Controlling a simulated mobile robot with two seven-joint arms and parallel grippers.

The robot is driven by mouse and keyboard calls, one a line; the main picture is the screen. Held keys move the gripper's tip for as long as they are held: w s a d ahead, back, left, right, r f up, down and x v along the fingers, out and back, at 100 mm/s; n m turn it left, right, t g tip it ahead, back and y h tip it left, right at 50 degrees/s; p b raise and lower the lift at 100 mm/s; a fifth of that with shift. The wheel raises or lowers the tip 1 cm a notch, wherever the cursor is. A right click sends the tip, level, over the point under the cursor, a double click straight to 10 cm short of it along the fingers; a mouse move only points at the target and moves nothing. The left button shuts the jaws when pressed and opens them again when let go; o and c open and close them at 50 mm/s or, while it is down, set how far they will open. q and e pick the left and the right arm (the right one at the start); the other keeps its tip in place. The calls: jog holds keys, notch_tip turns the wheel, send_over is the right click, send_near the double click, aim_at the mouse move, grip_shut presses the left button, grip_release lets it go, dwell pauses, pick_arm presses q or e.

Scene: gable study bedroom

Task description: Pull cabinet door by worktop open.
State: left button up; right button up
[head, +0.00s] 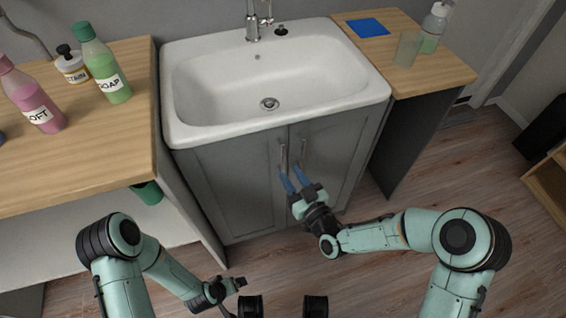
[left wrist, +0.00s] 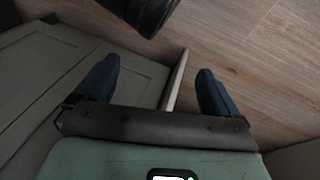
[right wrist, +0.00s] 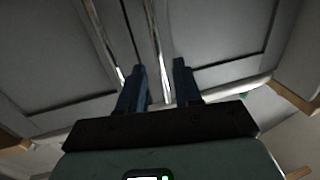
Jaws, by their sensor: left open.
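A grey cabinet under the sink has a left door (head: 236,185) and a right door (head: 338,150), both shut. A vertical metal left-door handle (head: 283,157) and right-door handle (head: 303,151) stand side by side at the middle seam. My right gripper (head: 290,177) is at the lower ends of the handles, its blue fingers apart. In the right wrist view one handle (right wrist: 158,50) runs between the open fingers; contact cannot be told. My left gripper (head: 242,283) is low in front of the cabinet; the left wrist view shows its fingers apart.
A wooden worktop (head: 120,150) with bottles is at left, its side panel beside the cabinet. A smaller worktop (head: 440,76) at right holds a blue sheet, a glass and a bottle. The white sink (head: 180,128) tops the cabinet.

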aim_at(283, 163)
pick_arm(q)
jog(key=shift+s+a+f+b, duration=0.15)
jog(key=shift+s+f+b, duration=0.25)
jog(key=shift+s+f, duration=0.5)
pick_arm(e)
jog(key=x, duration=0.5)
jog(key=shift+w+a, duration=0.2)
jog(key=shift+w, duration=0.15)
grip_shut()
